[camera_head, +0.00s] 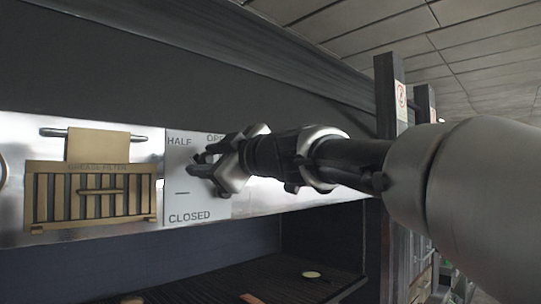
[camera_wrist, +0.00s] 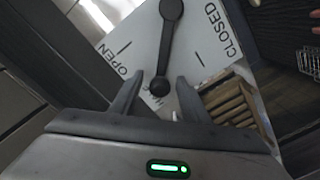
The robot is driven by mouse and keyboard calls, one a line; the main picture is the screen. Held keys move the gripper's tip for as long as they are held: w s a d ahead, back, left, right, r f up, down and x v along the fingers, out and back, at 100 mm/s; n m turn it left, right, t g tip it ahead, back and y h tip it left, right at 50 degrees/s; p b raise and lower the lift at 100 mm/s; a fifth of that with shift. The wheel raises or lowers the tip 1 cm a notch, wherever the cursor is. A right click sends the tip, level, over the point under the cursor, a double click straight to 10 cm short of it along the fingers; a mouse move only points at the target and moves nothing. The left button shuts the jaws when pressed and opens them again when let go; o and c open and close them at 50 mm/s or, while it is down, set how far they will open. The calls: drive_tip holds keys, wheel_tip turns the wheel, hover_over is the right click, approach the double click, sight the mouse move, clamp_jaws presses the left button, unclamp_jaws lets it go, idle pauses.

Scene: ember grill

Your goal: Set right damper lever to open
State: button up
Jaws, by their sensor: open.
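The right damper lever (camera_wrist: 166,48) is a black bar with a round pivot at one end and a round knob at the other, on a white plate (camera_wrist: 140,25). In the wrist view the plate reads OPEN on the left and CLOSED on the right. The lever points between these words, toward a label mostly hidden by the knob and fingers. My gripper (camera_wrist: 160,80) is open, with a finger on each side of the knob; I cannot tell whether they touch it. In the head view my gripper (camera_head: 193,166) covers most of the lever on the plate (camera_head: 185,202).
A tan grease filter box (camera_head: 90,215) sits left of the plate, with a tan cloth (camera_head: 98,146) hanging on a rail above it. A dark hood (camera_head: 180,70) overhangs the panel. A dark grill surface (camera_head: 260,280) lies below, and a dark post (camera_head: 386,92) stands to the right.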

clamp_jaws()
drive_tip(key=shift+w, duration=0.1)
idle(0.3)
drive_tip(key=w+d+r+m+b, duration=0.2)
drive_tip(key=w+d+r+m, duration=0.1)
drive_tip(key=m, duration=0.6)
drive_tip(key=shift+w+d, duration=0.85)
drive_tip(key=shift+w, duration=0.35)
